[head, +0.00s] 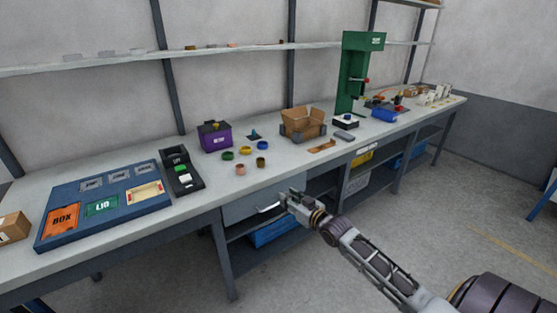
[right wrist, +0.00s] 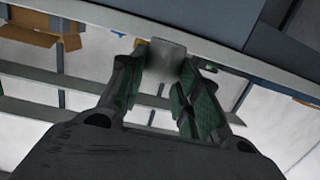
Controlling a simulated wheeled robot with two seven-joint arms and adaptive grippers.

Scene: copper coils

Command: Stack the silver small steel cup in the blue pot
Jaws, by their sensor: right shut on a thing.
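My right gripper (head: 287,197) is in front of the bench's front edge, near the drawer handle. In the right wrist view its fingers (right wrist: 163,75) are shut on a plain grey, rounded thing (right wrist: 165,58), which looks like the silver small steel cup. Its inside is not visible. On the bench a group of small round pots stands to the left of the cardboard box; one, the blue pot (head: 262,145), looks bluish, though it is too small to be sure. The gripper is in front of and apart from these pots. My left gripper is not in view.
Near the pots stand a green pot (head: 227,156), a brown pot (head: 240,169) and a purple box (head: 214,136). An open cardboard box (head: 303,123) and a green press (head: 353,75) are farther right. A blue board (head: 103,205) lies left. The bench's front edge lies between gripper and pots.

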